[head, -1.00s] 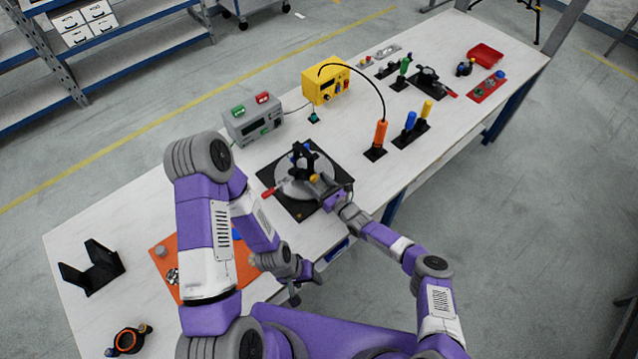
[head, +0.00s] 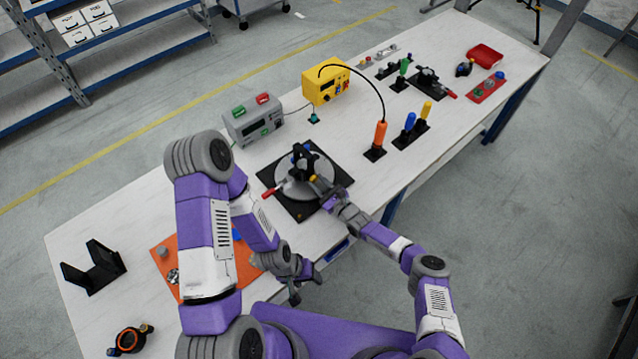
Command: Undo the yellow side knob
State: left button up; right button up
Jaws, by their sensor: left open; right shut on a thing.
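A black fixture (head: 302,158) stands on a round grey turntable (head: 290,189), which sits on a black square base plate (head: 277,174). The yellow side knob (head: 313,178) shows as a small yellow spot on the fixture's near right side. My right gripper (head: 320,184) reaches in from the lower right and is shut at the knob; its fingers partly hide the contact. My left gripper (head: 305,282) is open and empty, in front of the bench's near edge and well below the turntable.
A red handle (head: 268,193) sticks out left of the turntable. A grey box (head: 253,124) and a yellow box (head: 325,87) stand behind. An orange-handled tool (head: 379,136) with a curved cable stands to the right. An orange mat (head: 187,249) and black bracket (head: 95,268) lie left.

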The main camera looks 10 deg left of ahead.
jog(key=o, duration=1.1)
jog(key=shift+c, duration=0.2)
jog(key=shift+d, duration=0.15)
jog(key=p+v, duration=0.1)
jog(key=v, duration=0.5)
jog(key=shift+s+d+p, duration=0.2)
jog(key=shift+p, duration=0.2)
jog(key=shift+s+d, duration=0.3)
